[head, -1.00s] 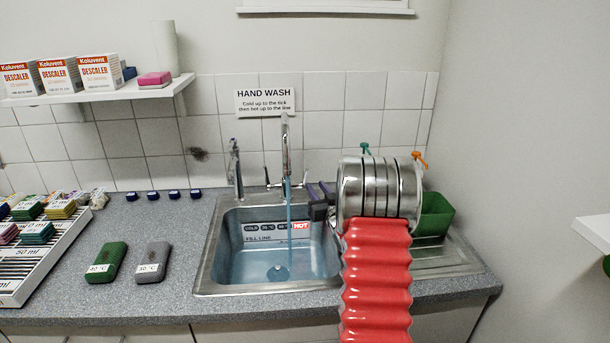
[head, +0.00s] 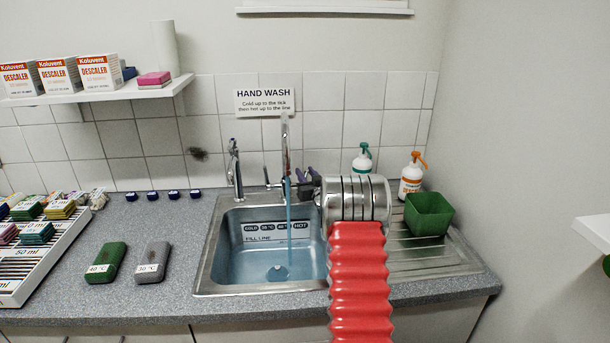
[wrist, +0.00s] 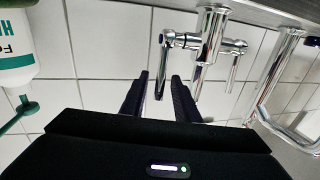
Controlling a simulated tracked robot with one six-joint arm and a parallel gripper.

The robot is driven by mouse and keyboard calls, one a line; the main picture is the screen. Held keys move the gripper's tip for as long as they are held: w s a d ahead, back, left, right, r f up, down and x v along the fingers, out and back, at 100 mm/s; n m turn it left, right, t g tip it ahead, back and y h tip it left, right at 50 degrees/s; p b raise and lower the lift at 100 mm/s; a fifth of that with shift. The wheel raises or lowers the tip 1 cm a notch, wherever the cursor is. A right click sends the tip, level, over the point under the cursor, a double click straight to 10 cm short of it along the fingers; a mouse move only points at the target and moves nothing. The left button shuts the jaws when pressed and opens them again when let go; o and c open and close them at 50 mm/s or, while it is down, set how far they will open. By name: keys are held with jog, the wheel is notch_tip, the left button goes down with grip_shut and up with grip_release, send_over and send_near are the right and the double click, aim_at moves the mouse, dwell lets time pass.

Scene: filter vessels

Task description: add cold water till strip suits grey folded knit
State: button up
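The grey folded knit (head: 153,263), labelled 30 °C, lies on the counter left of the sink (head: 205,270). The temperature strip (head: 275,228) on the sink's back wall runs from COLD to HOT above a FILL LINE mark; its HOT cell looks dark and no cell is clearly lit. Blue-tinted water (head: 255,268) stands in the sink, and a stream falls from the tap (head: 285,150). My gripper (head: 306,181) is at the tap's right side. In the wrist view its fingers (wrist: 160,82) are apart, with a tap lever (wrist: 164,62) showing between them; contact is unclear.
A green folded cloth (head: 106,262), labelled 40 °C, lies beside the knit. A green tub (head: 430,215) and two pump bottles (head: 362,163) (head: 411,178) stand to the right. A second, slimmer tap (head: 235,170) stands left of the main tap. A rack (head: 40,265) fills the counter's left end.

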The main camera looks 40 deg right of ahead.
jog(key=shift+c, duration=0.3)
grip_shut()
jog(key=shift+w, duration=0.1)
dwell(0.4)
